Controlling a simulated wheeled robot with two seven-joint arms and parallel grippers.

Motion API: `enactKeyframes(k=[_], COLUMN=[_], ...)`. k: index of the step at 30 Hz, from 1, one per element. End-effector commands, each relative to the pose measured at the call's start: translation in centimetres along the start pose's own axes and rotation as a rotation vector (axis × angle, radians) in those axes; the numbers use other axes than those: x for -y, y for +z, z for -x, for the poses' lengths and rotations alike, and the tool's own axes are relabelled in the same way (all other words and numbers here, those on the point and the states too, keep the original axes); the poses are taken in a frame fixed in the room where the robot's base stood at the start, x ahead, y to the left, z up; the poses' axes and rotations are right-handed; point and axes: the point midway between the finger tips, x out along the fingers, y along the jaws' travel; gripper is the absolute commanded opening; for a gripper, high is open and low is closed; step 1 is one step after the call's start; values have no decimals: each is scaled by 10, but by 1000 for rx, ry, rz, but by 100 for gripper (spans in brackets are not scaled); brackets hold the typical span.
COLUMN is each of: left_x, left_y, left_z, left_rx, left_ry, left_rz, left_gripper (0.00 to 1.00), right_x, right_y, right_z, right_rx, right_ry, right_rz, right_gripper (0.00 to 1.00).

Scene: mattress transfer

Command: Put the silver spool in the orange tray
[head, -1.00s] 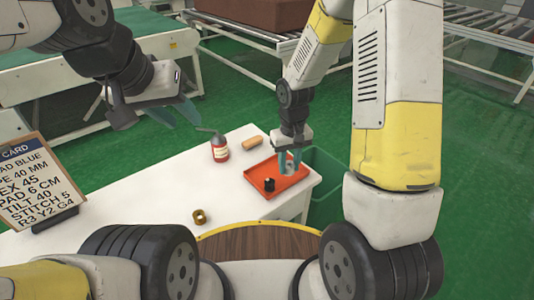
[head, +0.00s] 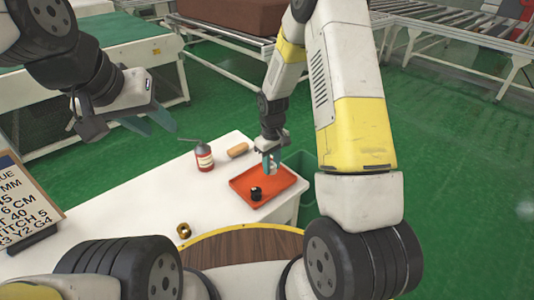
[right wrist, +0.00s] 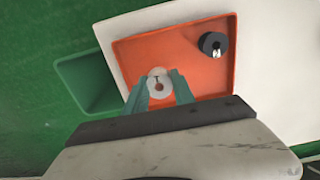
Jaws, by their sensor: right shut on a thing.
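The silver spool (right wrist: 158,84) is between the fingertips of my right gripper (right wrist: 160,91) in the right wrist view. In the head view my right gripper (head: 270,160) points down over the back part of the orange tray (head: 281,187). The gripper is shut on the spool; whether the spool touches the tray floor I cannot tell. The tray also shows in the right wrist view (right wrist: 150,46), beneath the spool. My left gripper (head: 150,122) is raised at the upper left, its fingers apart and empty, away from the tray.
A black spool (head: 256,194) stands in the tray's front part. A red bottle (head: 204,158), a tan block (head: 238,150) and a brass ring-shaped part (head: 184,230) are on the white table (head: 130,205). A green bin (head: 303,170) is beyond the tray's right side. A card stands at left.

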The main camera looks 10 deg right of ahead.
Motion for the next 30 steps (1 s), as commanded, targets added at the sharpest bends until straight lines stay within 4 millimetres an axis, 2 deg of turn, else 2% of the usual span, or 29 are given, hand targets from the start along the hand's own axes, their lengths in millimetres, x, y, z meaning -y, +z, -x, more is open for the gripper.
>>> enactKeyframes(k=[6,13,24,25,27,30], left_x=[0,0,0,0,0,0], left_y=[0,0,0,0,0,0], left_z=[0,0,0,0,0,0], left_rx=[0,0,0,0,0,0], left_ry=[0,0,0,0,0,0], left_rz=[0,0,0,0,0,0], left_gripper=[36,36,36,36,36,36], right_x=[-13,-13,-13,-13,-13,-13], right_y=[-8,-8,-8,-8,-8,-8], right_z=[-2,-35,-40,-39,-39,-39], right_rx=[0,2,0,0,0,0], right_ry=[-1,-1,-1,0,0,0], right_rz=[-1,0,-1,-1,-1,-1], right_gripper=[0,0,0,36,50,52])
